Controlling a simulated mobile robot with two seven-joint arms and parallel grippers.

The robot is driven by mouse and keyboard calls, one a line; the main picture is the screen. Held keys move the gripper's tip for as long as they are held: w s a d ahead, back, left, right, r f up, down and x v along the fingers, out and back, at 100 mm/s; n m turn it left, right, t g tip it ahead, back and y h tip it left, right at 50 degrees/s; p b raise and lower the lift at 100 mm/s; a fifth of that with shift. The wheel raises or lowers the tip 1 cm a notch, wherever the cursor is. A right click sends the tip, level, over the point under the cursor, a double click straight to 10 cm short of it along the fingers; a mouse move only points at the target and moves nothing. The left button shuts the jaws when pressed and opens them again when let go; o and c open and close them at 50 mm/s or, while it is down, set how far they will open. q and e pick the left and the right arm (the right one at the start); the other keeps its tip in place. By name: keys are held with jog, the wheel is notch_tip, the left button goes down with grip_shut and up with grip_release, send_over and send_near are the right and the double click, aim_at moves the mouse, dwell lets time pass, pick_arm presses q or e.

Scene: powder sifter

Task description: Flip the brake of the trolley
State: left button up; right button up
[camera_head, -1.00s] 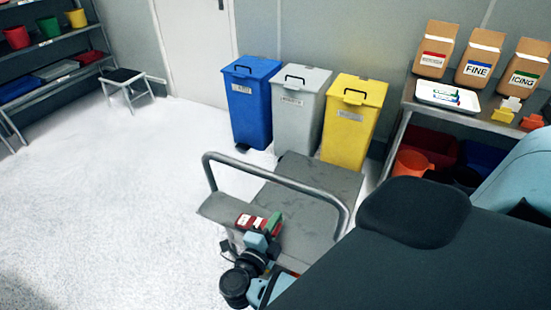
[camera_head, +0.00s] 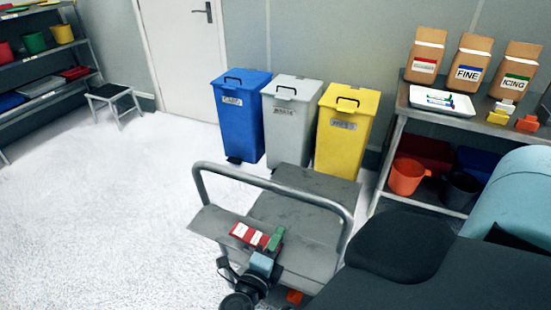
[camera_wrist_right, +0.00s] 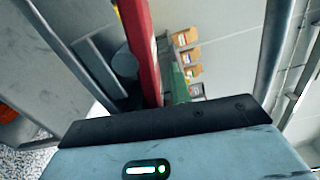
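The grey trolley (camera_head: 296,212) stands in front of me in the head view, with a curved metal push handle (camera_head: 275,181). On the panel beside its handle sits a red block with white labels (camera_head: 248,234) next to a green block (camera_head: 275,240); these look like the brake. My right gripper (camera_head: 263,262) is close to these blocks, on their near side. In the right wrist view, the red part (camera_wrist_right: 141,50) stands upright just beyond the black gripper edge, with the green part (camera_wrist_right: 179,82) behind it. The gripper's fingers cannot be made out. My left gripper is not in view.
Blue (camera_head: 240,115), grey (camera_head: 290,122) and yellow (camera_head: 345,130) bins stand behind the trolley. A metal table (camera_head: 400,112) with paper bags and a white tray is at the right. Open floor (camera_head: 105,220) lies to the left.

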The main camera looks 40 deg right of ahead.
jog(key=shift+o, duration=0.8)
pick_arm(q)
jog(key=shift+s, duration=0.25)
pick_arm(e)
jog(key=shift+s+f, duration=0.1)
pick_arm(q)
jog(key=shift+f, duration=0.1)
